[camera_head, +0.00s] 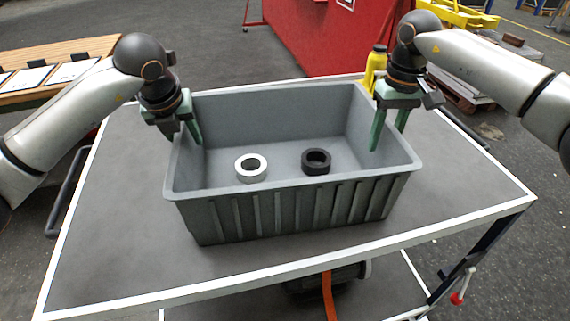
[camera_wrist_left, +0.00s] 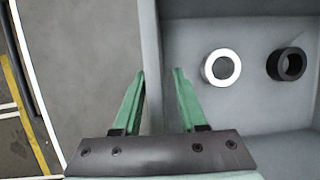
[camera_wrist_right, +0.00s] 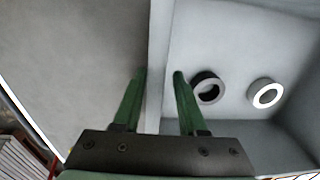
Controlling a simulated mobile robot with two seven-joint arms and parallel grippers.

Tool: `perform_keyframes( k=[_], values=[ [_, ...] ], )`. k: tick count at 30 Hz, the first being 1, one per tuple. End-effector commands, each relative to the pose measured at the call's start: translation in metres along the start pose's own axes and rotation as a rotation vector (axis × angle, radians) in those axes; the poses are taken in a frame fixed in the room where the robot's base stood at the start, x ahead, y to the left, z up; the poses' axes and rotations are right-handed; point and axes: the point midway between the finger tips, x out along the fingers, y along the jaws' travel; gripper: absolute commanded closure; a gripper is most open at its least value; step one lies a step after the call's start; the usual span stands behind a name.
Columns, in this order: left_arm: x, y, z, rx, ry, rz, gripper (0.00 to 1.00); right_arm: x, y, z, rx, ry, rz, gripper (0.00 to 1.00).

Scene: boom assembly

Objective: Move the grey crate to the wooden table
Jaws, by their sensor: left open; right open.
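The grey crate (camera_head: 290,210) stands on a grey-topped cart (camera_head: 110,220). A white ring (camera_head: 251,168) and a black ring (camera_head: 316,161) lie on its floor. My left gripper (camera_head: 188,140) is open at the crate's left wall; in the left wrist view its green fingers (camera_wrist_left: 158,75) lie either side of the wall rim (camera_wrist_left: 150,40). My right gripper (camera_head: 388,140) is open at the right wall; in the right wrist view its fingers (camera_wrist_right: 160,75) also lie either side of the rim (camera_wrist_right: 158,40). I cannot tell whether either touches. The wooden table (camera_head: 50,62) is at the upper left.
Several flat white panels (camera_head: 72,70) lie on the wooden table. A yellow bottle (camera_head: 375,65) stands behind the crate near its right back corner. A red container (camera_head: 325,35) is at the back. Open floor lies between cart and wooden table.

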Motion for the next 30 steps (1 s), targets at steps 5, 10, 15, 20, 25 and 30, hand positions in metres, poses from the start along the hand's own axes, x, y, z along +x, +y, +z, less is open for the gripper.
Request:
perform_keyframes(
  k=[5,10,15,20,25,30],
  values=[
    [0.018,-0.001,0.000,0.001,0.001,-0.002,0.59,0.018,0.000,0.000,0.000,-0.001,0.001,0.59],
    [0.023,0.000,0.000,0.001,-0.001,-0.001,0.59,0.023,0.000,0.000,0.000,0.000,0.001,0.59],
    [0.023,0.000,0.000,0.001,-0.001,-0.001,0.59,0.023,0.000,0.000,0.000,0.000,0.001,0.59],
    [0.023,0.000,0.000,0.001,-0.001,-0.001,0.70,0.023,0.000,0.000,0.000,0.000,0.001,0.70],
    [0.022,0.000,0.000,0.001,-0.001,-0.001,0.89,0.022,0.000,0.000,0.000,0.000,0.000,0.89],
    [0.022,0.000,0.000,0.000,-0.001,-0.001,1.00,0.022,0.000,0.000,0.000,0.000,0.000,1.00]
  ],
)
